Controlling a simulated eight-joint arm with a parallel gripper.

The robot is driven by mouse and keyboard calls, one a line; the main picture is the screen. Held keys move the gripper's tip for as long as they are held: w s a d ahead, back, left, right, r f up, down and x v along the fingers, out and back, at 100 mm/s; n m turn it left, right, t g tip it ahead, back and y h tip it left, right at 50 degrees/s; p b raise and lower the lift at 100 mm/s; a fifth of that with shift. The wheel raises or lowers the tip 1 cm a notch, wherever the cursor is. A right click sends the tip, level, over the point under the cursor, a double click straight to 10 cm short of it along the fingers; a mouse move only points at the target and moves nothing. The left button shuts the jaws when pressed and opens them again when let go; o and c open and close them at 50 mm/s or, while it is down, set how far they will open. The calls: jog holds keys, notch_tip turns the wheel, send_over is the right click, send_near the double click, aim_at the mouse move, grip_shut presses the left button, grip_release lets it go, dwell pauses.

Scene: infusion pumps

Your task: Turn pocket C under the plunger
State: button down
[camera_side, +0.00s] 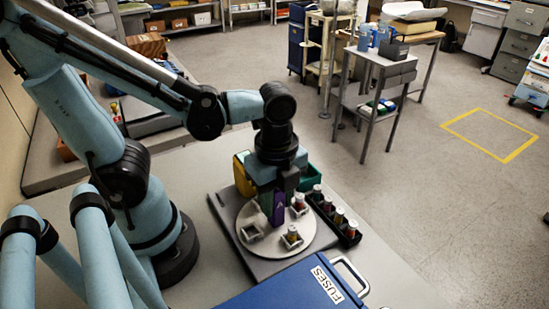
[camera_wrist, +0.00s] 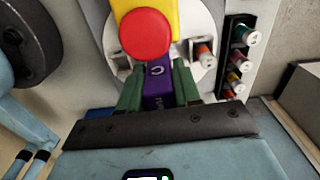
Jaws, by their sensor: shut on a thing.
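The pale round turntable (camera_side: 271,244) sits on a dark base plate and carries small white pockets. One pocket (camera_side: 250,233) at the left looks empty. The front pocket (camera_side: 291,240) and the right pocket (camera_side: 299,206) each hold a vial. A purple tab (camera_side: 279,207) stands on the turntable; in the wrist view it (camera_wrist: 158,90) bears a letter that looks like C. My gripper (camera_wrist: 158,80) has its green fingers shut on this tab from both sides. A round red plunger head (camera_wrist: 146,34) on a yellow post (camera_wrist: 169,12) is just beyond the tab. Which pocket lies under it is hidden.
A black rack (camera_side: 350,236) of several vials stands right of the turntable. A green bin (camera_side: 311,178) is behind it. A blue FUSES case (camera_side: 290,291) with a metal handle is close in front.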

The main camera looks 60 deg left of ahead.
dwell(0.4)
jog(key=c, duration=1.2)
grip_release()
jog(key=shift+o, duration=0.2)
jog(key=shift+r, duration=0.1)
jog(key=shift+r, duration=5.95)
jog(key=w+a+f+n+t, duration=0.4)
jog(key=w+a+n+t, duration=0.2)
jog(key=n, duration=1.1)
jog(key=shift+w+a+f+n+t, duration=0.25)
jog(key=shift+f+n+t, duration=0.1)
jog(key=shift+t, duration=0.25)
